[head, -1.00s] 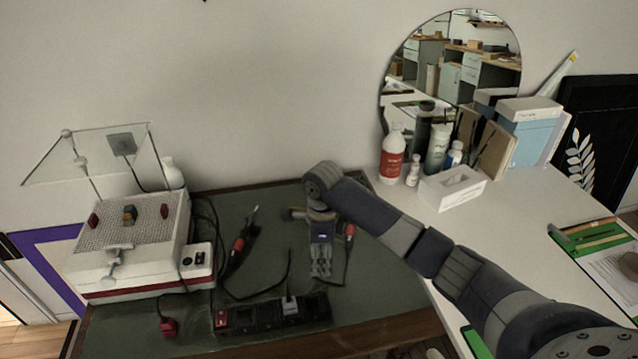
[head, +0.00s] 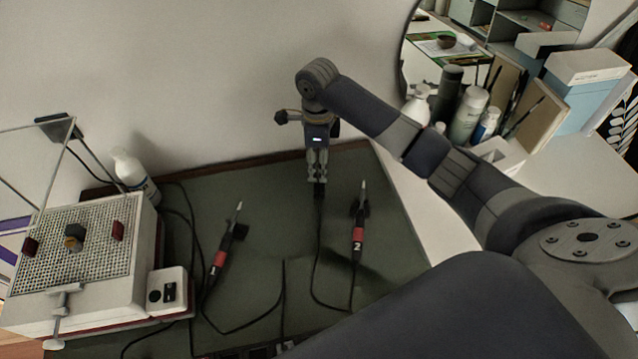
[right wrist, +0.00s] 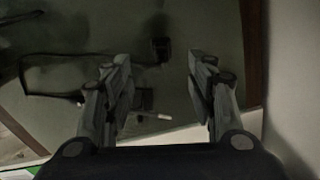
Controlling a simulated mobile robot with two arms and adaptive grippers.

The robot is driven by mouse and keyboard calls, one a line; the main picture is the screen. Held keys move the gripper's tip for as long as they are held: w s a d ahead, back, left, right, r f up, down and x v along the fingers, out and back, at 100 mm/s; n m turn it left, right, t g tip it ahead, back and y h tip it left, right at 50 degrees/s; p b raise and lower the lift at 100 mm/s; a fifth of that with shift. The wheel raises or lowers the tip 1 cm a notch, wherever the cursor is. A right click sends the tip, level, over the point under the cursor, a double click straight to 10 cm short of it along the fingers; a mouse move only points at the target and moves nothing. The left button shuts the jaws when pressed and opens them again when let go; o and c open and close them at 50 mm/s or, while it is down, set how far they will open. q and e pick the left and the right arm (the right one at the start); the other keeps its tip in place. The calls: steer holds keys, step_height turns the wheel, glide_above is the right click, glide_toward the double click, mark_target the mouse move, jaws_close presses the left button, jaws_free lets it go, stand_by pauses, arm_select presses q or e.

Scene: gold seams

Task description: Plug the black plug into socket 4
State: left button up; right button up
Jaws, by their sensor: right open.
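The black plug (head: 319,191) is at the back of the green mat, its cord running forward toward the iron marked 2. My right gripper (head: 317,176) points down right at it. In the right wrist view the plug (right wrist: 160,49) lies ahead of and between the open fingers (right wrist: 160,82), with nothing between them. The power strip (head: 262,351) is mostly cut off at the bottom edge, partly behind my arm. Socket 4 cannot be made out. My left gripper is not in view.
Two soldering irons, marked 1 (head: 228,244) and 2 (head: 359,228), lie on the green mat (head: 270,215) with loose cords. A white station with a perforated top (head: 85,250) stands left. Bottles (head: 468,112) stand right. The wall is close behind the gripper.

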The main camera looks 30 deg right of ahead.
mark_target(319, 185)
steer(key=shift+s, duration=0.1)
steer(key=shift+f, duration=0.1)
step_height(319, 185, down, 5)
steer(key=shift+f, duration=0.2)
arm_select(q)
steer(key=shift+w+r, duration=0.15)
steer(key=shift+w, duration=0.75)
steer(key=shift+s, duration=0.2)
arm_select(e)
steer(key=shift+f, duration=0.1)
steer(key=f, duration=0.5)
steer(key=shift+d+p, duration=0.2)
steer(key=shift+p, duration=0.2)
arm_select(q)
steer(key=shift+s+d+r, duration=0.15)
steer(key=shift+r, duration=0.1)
arm_select(e)
steer(key=c, duration=1.1)
